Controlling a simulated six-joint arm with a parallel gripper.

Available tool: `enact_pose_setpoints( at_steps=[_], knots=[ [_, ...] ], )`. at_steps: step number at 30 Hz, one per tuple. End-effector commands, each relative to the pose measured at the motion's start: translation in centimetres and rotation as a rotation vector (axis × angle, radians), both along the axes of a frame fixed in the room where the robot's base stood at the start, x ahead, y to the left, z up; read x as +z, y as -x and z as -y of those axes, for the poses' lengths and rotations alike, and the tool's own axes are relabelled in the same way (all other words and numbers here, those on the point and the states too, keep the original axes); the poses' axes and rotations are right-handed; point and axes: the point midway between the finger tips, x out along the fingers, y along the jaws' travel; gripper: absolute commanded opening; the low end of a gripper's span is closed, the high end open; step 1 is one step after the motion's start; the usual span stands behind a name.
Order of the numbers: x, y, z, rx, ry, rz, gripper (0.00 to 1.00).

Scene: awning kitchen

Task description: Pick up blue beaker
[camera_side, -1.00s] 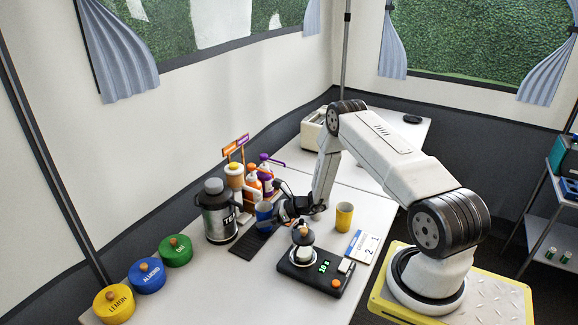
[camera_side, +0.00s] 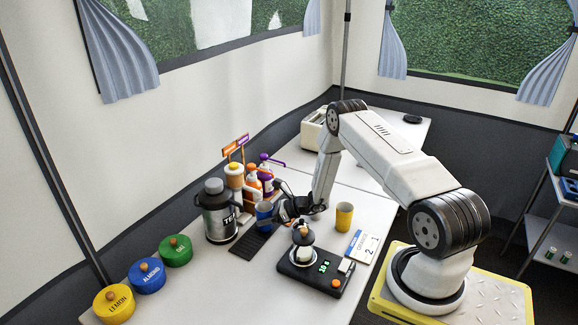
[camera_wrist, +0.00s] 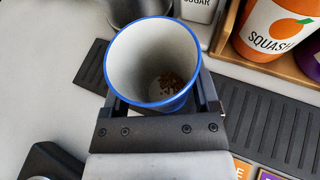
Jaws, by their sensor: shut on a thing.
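The blue beaker (camera_side: 264,214) stands on the table at the edge of the dark ribbed mat in the side view. In the wrist view the beaker (camera_wrist: 153,62) shows a blue rim, a pale inside and some brown grains at the bottom. My gripper (camera_side: 277,215) is at the beaker, with one finger on either side of its wall. In the wrist view my gripper (camera_wrist: 155,100) is shut on the beaker. The beaker looks upright. Whether its base touches the mat is hard to tell.
A steel flask (camera_side: 217,212) stands left of the beaker, and bottles in a rack (camera_side: 252,185) stand behind it. Round tins (camera_side: 147,277) line the left.

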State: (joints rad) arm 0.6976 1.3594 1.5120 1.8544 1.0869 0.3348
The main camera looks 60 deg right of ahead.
Motion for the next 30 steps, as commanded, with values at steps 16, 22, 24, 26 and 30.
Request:
enact_pose_setpoints(
  at_steps=[16, 22, 24, 26, 30],
  knots=[
    [1.2, 1.2, -3.1, 0.002, -0.003, -0.001, 0.2],
    [3.8, 1.5, -3.7, 0.001, 0.003, 0.004, 0.2],
    [5.0, 1.5, -3.7, 0.0, 0.002, 0.003, 0.2],
    [6.0, 1.5, -3.7, -0.001, 0.002, 0.002, 0.2],
    [8.4, 1.5, -3.7, 0.0, 0.002, 0.003, 0.2]
  ],
)
